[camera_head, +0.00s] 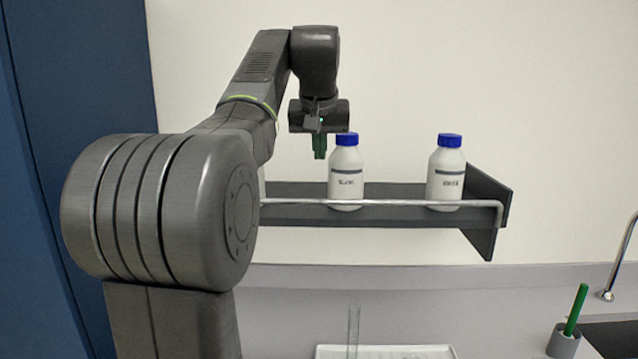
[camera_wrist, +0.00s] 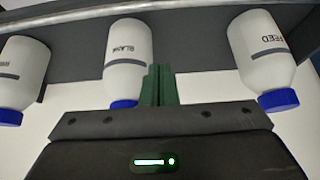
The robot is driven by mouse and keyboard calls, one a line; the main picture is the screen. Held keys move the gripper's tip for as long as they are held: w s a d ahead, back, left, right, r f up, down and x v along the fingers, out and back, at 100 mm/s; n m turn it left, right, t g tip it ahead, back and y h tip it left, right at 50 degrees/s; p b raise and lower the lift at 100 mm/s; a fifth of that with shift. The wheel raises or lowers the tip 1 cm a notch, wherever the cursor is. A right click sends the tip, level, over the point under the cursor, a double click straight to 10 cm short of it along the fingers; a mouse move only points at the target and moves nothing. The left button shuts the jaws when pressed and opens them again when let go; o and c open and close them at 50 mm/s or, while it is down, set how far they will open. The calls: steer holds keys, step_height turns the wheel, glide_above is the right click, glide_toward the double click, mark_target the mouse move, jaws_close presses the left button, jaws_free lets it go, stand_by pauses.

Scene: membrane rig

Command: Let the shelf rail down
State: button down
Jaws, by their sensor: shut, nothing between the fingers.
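The shelf rail (camera_head: 390,203) is a thin metal bar along the front of the dark wall shelf (camera_head: 400,216). It stands raised in front of the bottles' lower parts, and its right end bends down at the shelf's end. It also crosses the top of the wrist view (camera_wrist: 85,20). My gripper (camera_head: 319,154) points down with its green fingers shut and empty. In the head view it appears just left of the middle bottle's blue cap, above the rail. It also shows in the wrist view (camera_wrist: 159,75). The rail's left end is hidden behind my arm.
White blue-capped bottles stand on the shelf: a middle one (camera_head: 346,175), a right one (camera_head: 446,175) and a left one (camera_wrist: 22,70), mostly hidden in the head view. Below are a white tray (camera_head: 385,352), a clear tube (camera_head: 353,325), a grey cup (camera_head: 563,343) and a sink (camera_head: 612,338).

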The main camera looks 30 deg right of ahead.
steer(key=x, duration=1)
steer(key=shift+s+a, duration=0.1)
steer(key=shift+s, duration=0.1)
steer(key=s, duration=0.1)
steer(key=s+a, duration=0.1)
steer(key=s, duration=0.1)
steer(key=shift+a+f+p, duration=0.2)
steer(key=shift+a+p, duration=0.1)
steer(key=shift+p, duration=0.05)
steer(key=shift+f, duration=0.2)
steer(key=shift+s+a, duration=0.1)
steer(key=shift+s+f+b, duration=0.1)
steer(key=shift+s+b, duration=0.05)
steer(key=shift+b, duration=0.4)
steer(key=shift+s+a+t, duration=0.1)
steer(key=shift+t, duration=0.2)
